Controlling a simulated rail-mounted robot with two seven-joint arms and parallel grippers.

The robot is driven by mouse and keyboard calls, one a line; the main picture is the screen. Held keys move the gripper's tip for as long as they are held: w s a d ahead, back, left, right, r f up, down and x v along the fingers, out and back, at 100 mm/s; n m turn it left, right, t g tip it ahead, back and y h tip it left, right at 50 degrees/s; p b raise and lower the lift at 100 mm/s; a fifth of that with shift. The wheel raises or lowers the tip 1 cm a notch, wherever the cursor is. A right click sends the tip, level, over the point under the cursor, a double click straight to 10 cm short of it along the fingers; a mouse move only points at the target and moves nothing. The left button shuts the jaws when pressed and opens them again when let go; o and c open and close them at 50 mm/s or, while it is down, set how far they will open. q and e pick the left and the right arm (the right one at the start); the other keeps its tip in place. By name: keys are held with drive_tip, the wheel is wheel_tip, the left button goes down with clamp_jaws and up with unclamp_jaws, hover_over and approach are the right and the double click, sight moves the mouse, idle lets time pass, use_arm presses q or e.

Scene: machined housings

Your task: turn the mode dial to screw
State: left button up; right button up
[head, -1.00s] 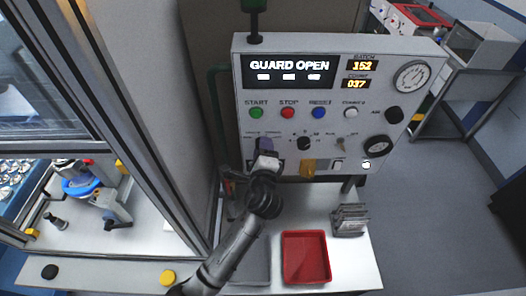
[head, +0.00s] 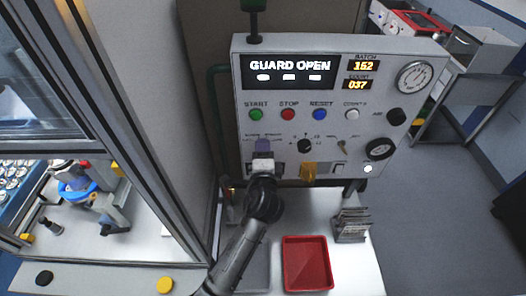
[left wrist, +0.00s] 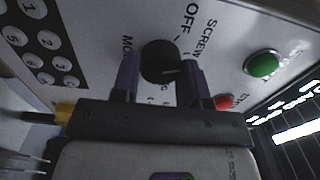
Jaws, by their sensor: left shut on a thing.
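The mode dial (left wrist: 158,62) is a round black knob on the grey control panel (head: 300,185), seen in the left wrist view. The words OFF and SCREW, and part of another label, are printed around it. A pale mark on the knob points toward the right of the picture; I cannot tell exactly which label it lines up with. My left gripper (head: 263,147) is at the lower left of the panel and covers the dial in the head view. In the left wrist view its two purple fingers (left wrist: 160,78) are shut on the knob, one on each side. My right gripper is out of view.
Green START (head: 256,115), red STOP (head: 288,115) and blue RESET (head: 320,114) buttons sit above the dial. A black rotary knob (head: 304,146) is to its right. The display (head: 290,70) reads GUARD OPEN. A red tray (head: 306,264) stands on the bench below.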

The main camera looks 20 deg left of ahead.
use_arm(q)
drive_tip(key=o, duration=0.9)
drive_tip(key=b+v, duration=0.2)
drive_tip(key=v, duration=1.1)
drive_tip(key=shift+s, duration=0.45)
